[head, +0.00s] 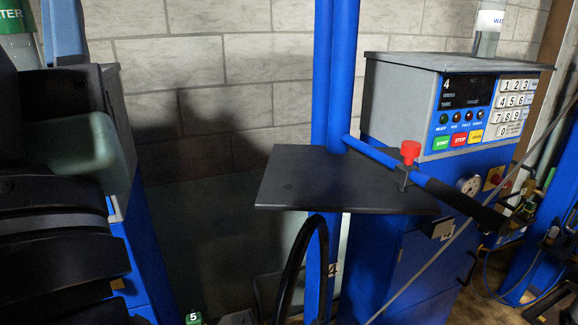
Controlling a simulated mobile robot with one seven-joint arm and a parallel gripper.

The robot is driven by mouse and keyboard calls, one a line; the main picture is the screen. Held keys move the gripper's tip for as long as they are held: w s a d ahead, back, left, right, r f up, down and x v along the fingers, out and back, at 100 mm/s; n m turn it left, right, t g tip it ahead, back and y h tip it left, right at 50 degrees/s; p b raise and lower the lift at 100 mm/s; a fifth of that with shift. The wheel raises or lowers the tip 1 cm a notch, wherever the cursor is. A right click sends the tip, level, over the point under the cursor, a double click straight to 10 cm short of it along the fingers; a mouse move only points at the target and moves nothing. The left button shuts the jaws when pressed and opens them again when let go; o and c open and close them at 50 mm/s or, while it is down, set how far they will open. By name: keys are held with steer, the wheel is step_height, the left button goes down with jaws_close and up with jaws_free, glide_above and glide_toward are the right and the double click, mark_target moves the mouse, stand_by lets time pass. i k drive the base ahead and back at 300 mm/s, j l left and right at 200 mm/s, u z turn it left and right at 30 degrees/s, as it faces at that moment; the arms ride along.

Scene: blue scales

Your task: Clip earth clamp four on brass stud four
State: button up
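I cannot pick out earth clamp four or brass stud four with certainty. A grey-and-blue scale cabinet (395,110) at the right shows a 4 on its dark display (466,92). A small label reading 4 (447,233) is on the cabinet's front below the panel. Another small 4 plate (333,270) is low on the blue post (336,80). My gripper is not recognisable in the head view. Dark, ridged bulk fills the left edge and hides what is behind it.
A dark flat plate (310,180) juts out beside the post. A blue bar with a black grip (460,200) and a red knob (410,150) cross it. A black hose (291,270) curves below. A green 5 tag (194,318) is at the bottom. Cables lie at the right.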

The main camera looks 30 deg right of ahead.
mark_target(530, 208)
steer(key=i+z, duration=0.1)
steer(key=z, duration=2.2)
